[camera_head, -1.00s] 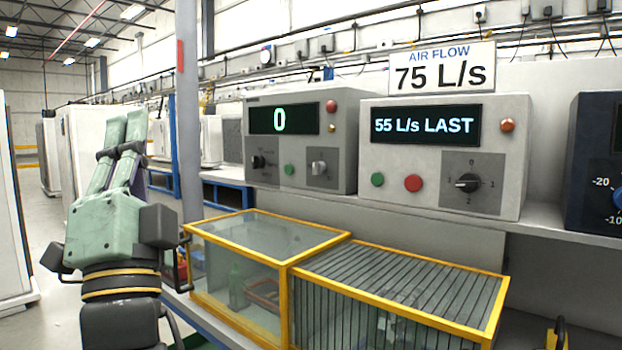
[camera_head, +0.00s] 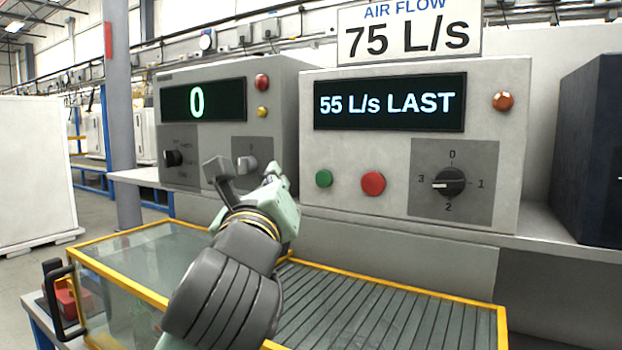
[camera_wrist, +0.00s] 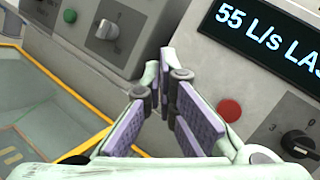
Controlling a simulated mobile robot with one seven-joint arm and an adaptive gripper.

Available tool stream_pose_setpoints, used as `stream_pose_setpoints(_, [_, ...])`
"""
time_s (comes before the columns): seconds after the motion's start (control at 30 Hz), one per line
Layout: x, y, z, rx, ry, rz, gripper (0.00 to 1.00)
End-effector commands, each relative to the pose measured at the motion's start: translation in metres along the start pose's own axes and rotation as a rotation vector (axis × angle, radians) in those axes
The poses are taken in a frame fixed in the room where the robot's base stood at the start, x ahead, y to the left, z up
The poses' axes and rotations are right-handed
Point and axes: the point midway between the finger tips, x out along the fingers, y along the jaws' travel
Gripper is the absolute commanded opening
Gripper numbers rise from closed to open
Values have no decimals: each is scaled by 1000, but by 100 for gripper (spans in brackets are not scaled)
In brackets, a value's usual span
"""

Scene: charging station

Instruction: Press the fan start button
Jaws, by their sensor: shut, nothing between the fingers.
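The fan control unit (camera_head: 345,150) is a grey box with a display (camera_head: 390,102) reading "55 L/s LAST". Its green button (camera_head: 324,178) and red button (camera_head: 373,183) sit side by side below the display, left of a rotary knob (camera_head: 448,182). My gripper (camera_head: 274,172) is shut and empty, in front of the shelf and left of the green button, apart from it. In the wrist view my gripper (camera_wrist: 166,62) points at the unit's left side; the red button (camera_wrist: 230,110) shows right of the fingers. The unit's green button is hidden there.
A sign (camera_head: 410,32) above reads "AIR FLOW 75 L/s". A second grey unit (camera_head: 282,110) showing "0" stands left, with its own green button (camera_wrist: 70,15) and knobs. A yellow-framed clear case (camera_head: 135,262) and slatted cover (camera_head: 400,310) lie below. A dark box (camera_head: 590,150) stands right.

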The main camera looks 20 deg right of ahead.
Motion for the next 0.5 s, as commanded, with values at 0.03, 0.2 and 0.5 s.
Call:
stream_pose_setpoints(0.03, [1, -2, -5, 26, 14, 2, 0])
stream_pose_setpoints(0.2, [2, -5, -12, 62, 36, 7, 0])
stream_pose_setpoints(0.5, [2, -5, -12, 60, 35, 7, 0])
